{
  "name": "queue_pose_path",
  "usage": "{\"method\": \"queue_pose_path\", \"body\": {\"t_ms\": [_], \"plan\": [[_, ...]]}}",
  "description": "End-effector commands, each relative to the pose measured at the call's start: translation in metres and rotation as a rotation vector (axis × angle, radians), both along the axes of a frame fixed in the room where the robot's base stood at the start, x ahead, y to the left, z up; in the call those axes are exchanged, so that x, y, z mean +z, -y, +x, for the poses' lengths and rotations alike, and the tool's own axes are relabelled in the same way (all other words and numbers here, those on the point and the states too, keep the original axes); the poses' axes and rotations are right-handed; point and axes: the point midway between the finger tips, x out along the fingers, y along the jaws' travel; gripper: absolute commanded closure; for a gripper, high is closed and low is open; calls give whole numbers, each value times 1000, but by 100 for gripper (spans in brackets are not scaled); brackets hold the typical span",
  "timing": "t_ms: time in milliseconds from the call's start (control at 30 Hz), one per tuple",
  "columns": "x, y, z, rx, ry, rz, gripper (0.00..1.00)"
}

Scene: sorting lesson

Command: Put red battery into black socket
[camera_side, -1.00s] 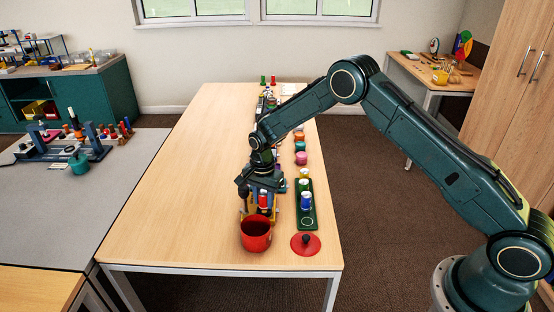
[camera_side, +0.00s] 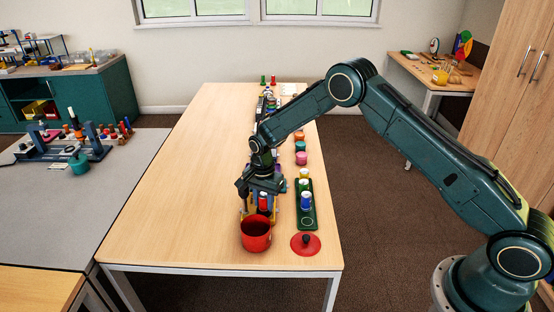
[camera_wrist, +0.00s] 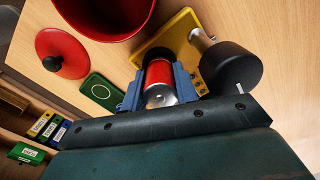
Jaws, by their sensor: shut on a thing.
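The red battery (camera_side: 263,202) is upright beneath my gripper (camera_side: 264,193), just behind the red pot, in the side view. In the wrist view the red battery (camera_wrist: 158,75) with its silver end is between the blue-grey fingers of my gripper (camera_wrist: 160,88), which are shut on it. A yellow base (camera_wrist: 178,35) lies under and beside the battery, with a dark rounded knob on a metal post (camera_wrist: 230,66) at its right.
A red pot (camera_side: 256,235) stands close in front of my gripper. A red lid with a dark knob (camera_side: 305,244) lies to its right. A green tray (camera_side: 313,224) holds a blue-and-white battery (camera_side: 306,202) and others; its near ring is empty. The table's left side is clear.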

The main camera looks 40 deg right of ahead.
Motion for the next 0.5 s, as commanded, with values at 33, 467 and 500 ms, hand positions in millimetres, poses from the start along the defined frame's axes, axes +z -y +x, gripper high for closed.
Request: {"method": "queue_pose_path", "body": {"t_ms": [33,467,500], "plan": [[-1,0,0,0,1,0,96],[-6,0,0,0,1,0,96],[-6,0,0,0,1,0,67]]}}
